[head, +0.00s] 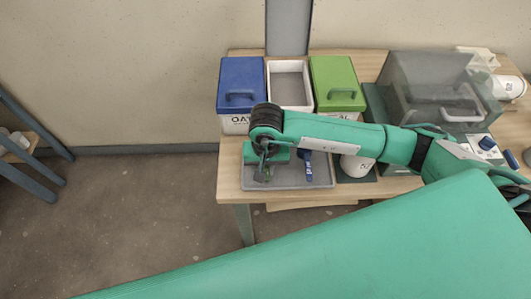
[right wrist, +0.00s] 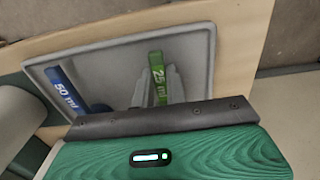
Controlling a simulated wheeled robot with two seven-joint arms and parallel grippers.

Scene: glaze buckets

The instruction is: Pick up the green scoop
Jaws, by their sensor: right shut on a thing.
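The green scoop (right wrist: 158,72), marked 25 ml, is at the grey tray (right wrist: 205,40). My right gripper (head: 265,168) reaches down over the left part of the tray and is shut on the green scoop. In the right wrist view the grey fingers (right wrist: 172,85) are at its handle, and the gripper body hides its lower part. I cannot tell whether the scoop touches the tray. A blue scoop (right wrist: 65,88), marked 50 ml, lies in the tray beside it; it also shows in the head view (head: 308,165). My left gripper is not in view.
Behind the tray stand a blue-lidded bucket (head: 240,75), an open white bin (head: 290,70) and a green-lidded bucket (head: 336,75). A white container (head: 355,166) stands right of the tray. A clear-covered box (head: 430,75) is farther right on the wooden table (head: 228,180).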

